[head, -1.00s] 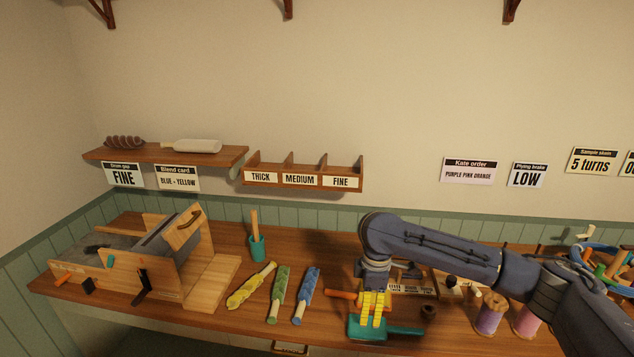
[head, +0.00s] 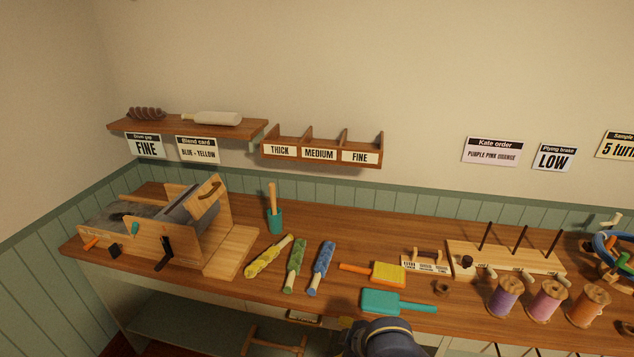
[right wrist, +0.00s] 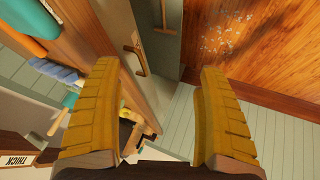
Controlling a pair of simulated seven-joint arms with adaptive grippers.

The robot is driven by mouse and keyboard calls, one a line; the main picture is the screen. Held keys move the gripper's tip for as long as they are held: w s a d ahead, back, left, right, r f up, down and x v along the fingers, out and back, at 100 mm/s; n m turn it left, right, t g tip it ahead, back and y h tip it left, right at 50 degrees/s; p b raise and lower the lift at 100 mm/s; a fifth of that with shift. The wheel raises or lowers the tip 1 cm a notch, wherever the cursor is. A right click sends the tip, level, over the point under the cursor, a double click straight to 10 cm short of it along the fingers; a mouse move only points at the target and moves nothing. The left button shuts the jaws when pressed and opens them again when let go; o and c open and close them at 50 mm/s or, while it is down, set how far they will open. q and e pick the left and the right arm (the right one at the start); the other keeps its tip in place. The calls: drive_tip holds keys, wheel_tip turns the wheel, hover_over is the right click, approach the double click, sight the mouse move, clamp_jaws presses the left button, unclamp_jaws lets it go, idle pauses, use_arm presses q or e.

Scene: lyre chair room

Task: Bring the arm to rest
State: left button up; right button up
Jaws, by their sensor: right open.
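My right gripper (right wrist: 178,115) shows in the right wrist view with its two yellow fingers wide apart and nothing between them. In the head view only a dark part of my right arm shows at the bottom edge, below the bench front; its fingertips are mostly hidden there. A teal hand carder (head: 382,301) lies near the bench's front edge, and a yellow-faced carder with an orange handle (head: 388,273) lies just behind it. Both are apart from the arm. My left gripper is not seen.
A lower shelf (head: 215,325) is under the bench. The air above the bench is clear.

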drive_tip(key=s+d+f+m+t+h, duration=0.1)
drive_tip(key=s+d+m+h, duration=0.3)
drive_tip(key=s+d, duration=0.75)
drive_tip(key=s+d+f+m+t+h, duration=0.1)
drive_tip(key=s+d+m+h, duration=0.2)
drive_tip(key=s+d+h, duration=0.75)
wheel_tip(320, 180, down, 32)
drive_tip(key=s+a+g+y, duration=0.1)
drive_tip(key=a+g+y, duration=0.15)
drive_tip(key=y, duration=0.65)
drive_tip(key=s+f+m+g+y, duration=0.1)
drive_tip(key=s+f+m+g, duration=0.2)
drive_tip(key=s+f, duration=1.6)
drive_tip(key=shift+s+d+f+g, duration=0.2)
drive_tip(key=shift+s+g, duration=0.15)
drive_tip(key=shift+s, duration=0.45)
